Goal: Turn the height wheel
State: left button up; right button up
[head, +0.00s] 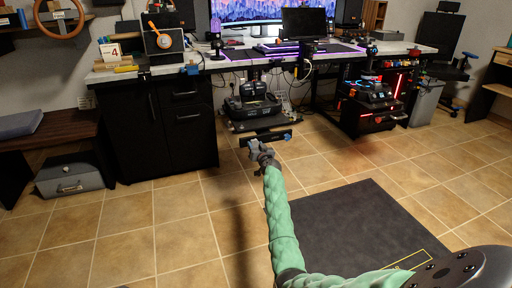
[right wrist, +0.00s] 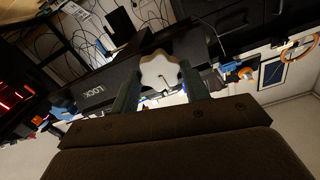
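The height wheel (right wrist: 162,76) is a pale, lobed knob on a dark bar marked "LOCK" (right wrist: 97,88) in the right wrist view. My right gripper (right wrist: 161,74) has its two dark fingers spread, one on each side of the knob. Almost no gap shows between fingers and knob, but I cannot tell whether they press on it. In the head view my right gripper (head: 260,150) is at the front of the dark bar (head: 275,136) low under the desk, and hides the knob there. My left gripper is not in view.
A black pedal unit (head: 253,107) stands behind the bar under the desk (head: 250,60). A black cabinet (head: 165,135) is to the left, and a red-lit computer case (head: 375,95) to the right. The tiled floor and dark mat (head: 350,225) in front are clear.

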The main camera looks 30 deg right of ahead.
jog(key=shift+c, duration=0.6)
jog(key=shift+m, duration=0.3)
